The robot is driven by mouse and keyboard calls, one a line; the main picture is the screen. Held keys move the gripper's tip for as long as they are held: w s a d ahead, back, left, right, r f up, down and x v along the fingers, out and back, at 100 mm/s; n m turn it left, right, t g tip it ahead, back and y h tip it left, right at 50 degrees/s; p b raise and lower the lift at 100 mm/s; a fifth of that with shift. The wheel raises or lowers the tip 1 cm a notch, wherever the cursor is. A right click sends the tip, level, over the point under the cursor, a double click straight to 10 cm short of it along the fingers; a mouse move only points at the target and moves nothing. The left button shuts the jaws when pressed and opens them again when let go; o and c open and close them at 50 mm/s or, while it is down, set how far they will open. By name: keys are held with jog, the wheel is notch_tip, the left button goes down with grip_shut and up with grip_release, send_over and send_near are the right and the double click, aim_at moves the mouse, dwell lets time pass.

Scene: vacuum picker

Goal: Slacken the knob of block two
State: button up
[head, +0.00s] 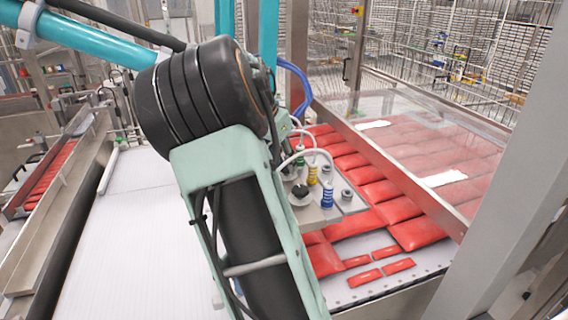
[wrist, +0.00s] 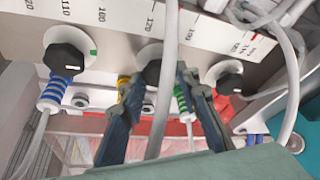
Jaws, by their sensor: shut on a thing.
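In the wrist view three black knobs sit in a row on a pale plate with printed scales. The left knob (wrist: 68,55) is by a blue-ringed fitting (wrist: 58,94), and the right knob (wrist: 228,82) is at the plate's other end. My gripper (wrist: 160,76) has its dark fingers on either side of the middle knob (wrist: 151,70) and is shut on it. A grey hose passes in front of this knob and hides part of it. A yellow fitting (wrist: 124,84) and a green fitting (wrist: 181,100) show by the fingers. In the head view my arm hides the gripper.
White hoses hang close around the knobs. In the head view the picker plate (head: 345,204) hangs over rows of red packs (head: 415,233). A white conveyor (head: 130,220) lies at the left. A steel post (head: 510,180) and clear guard panel stand at the right.

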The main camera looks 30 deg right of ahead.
jog(key=n+b, duration=0.1)
jog(key=n, duration=0.1)
jog(key=n+t+b, duration=0.1)
jog(key=n, duration=0.1)
jog(key=n+t+y+b, duration=0.1)
jog(key=n, duration=0.1)
jog(key=shift+s+d+f+b, duration=0.1)
jog(key=shift+s+d+b, duration=0.15)
jog(key=shift+b, duration=0.1)
jog(key=n+y+b, duration=0.1)
jog(key=n, duration=0.2)
jog(key=n+t+y, duration=0.1)
jog(key=n, duration=0.2)
jog(key=shift+s+d+b, duration=0.1)
jog(key=shift+d+b, duration=0.1)
jog(key=shift+b, duration=0.15)
jog(key=n, duration=0.2)
jog(key=n+y, duration=0.1)
jog(key=n, duration=0.1)
jog(key=n+y, duration=0.1)
jog(key=shift+d+n, duration=0.25)
jog(key=shift+n, duration=0.15)
jog(key=n+y+p, duration=0.1)
jog(key=n, duration=0.1)
jog(key=n+y+p, duration=0.1)
jog(key=n, duration=0.2)
jog(key=shift+d+g+p, duration=0.15)
jog(key=shift+g+p, duration=0.15)
jog(key=shift+g, duration=0.1)
